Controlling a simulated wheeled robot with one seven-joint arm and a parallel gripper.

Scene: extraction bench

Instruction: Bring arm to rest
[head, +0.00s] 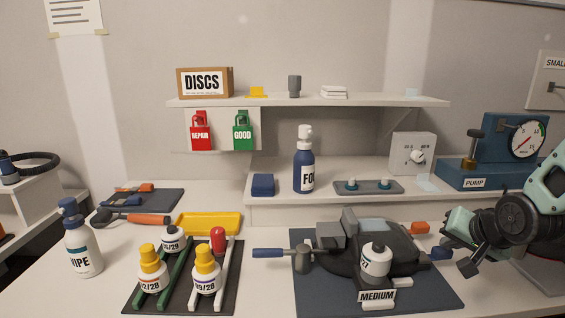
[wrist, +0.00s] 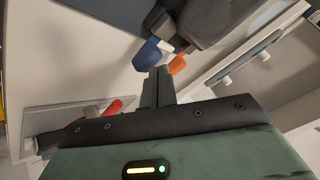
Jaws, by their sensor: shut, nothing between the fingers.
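My arm comes in from the right edge in the head view, with pale green links and black joints. My gripper (head: 467,268) hangs low over the right part of the bench, beside the dark mat's right edge. In the wrist view its two dark fingers (wrist: 158,80) lie together with nothing between them. A blue piece (wrist: 147,55) and an orange piece (wrist: 177,64) show just beyond the fingertips there. I cannot tell whether the fingers touch anything.
The dark mat (head: 430,292) holds a black clamp-like device and a white bottle (head: 375,260) by a MEDIUM label. A blue pump with a dial (head: 500,155) stands behind my arm. A rack with several bottles (head: 235,290) and a WIPE bottle (head: 82,245) stand left.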

